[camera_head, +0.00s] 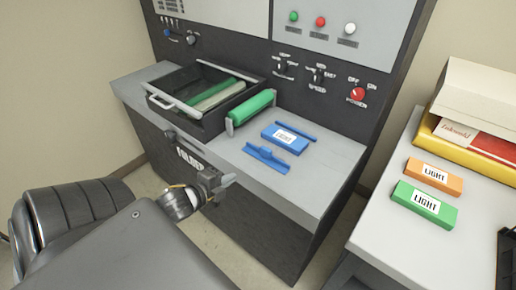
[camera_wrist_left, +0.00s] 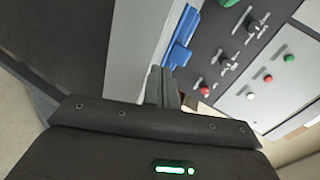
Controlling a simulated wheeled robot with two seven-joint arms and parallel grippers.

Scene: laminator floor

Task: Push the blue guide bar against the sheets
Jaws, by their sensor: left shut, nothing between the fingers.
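The blue guide bar (camera_head: 266,158), with a small raised block at its middle, lies on the grey machine shelf near its front edge. Behind it, apart by a narrow gap, is a blue stack of sheets (camera_head: 274,133) with a white label. My left gripper (camera_head: 226,181) is shut and empty, in front of the shelf edge, to the left of and nearer than the bar. In the left wrist view my shut fingers (camera_wrist_left: 164,72) point toward blue parts (camera_wrist_left: 181,45) on the shelf; which is the bar is hard to tell. My right gripper is not in view.
A thin blue rail (camera_head: 296,132) lies behind the sheets. A green roller (camera_head: 252,107) and an open drawer (camera_head: 196,121) are to the left. The shelf (camera_head: 325,165) is bare at right. A side table (camera_head: 385,235) holds orange and green packs.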

